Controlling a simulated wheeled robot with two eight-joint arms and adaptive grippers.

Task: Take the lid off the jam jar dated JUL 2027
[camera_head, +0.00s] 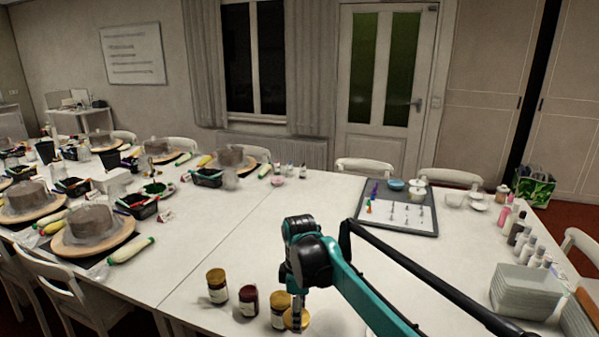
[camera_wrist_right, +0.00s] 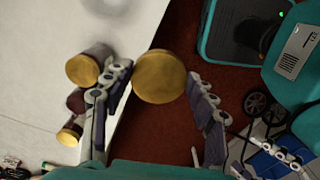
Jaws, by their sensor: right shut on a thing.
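My right gripper (camera_head: 298,315) points down at the table's front edge. It is shut on a gold lid (camera_wrist_right: 160,76), which sits between its two fingers in the wrist view. No jar body shows under this lid, and I cannot tell whether one is hidden behind it. Beside it in the head view stand a gold-lidded jar (camera_head: 278,311), a dark-red-lidded jar (camera_head: 249,301) and another gold-lidded jar (camera_head: 217,287), all upright. Their labels are too small to read, so I cannot tell which is dated JUL 2027.
A grey tray (camera_head: 433,229) with small piping tips lies farther back. Stacked grey containers (camera_head: 526,291) and several bottles stand at the right. Cakes on wooden turntables (camera_head: 72,252) fill the left table. The table middle (camera_head: 270,225) is clear.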

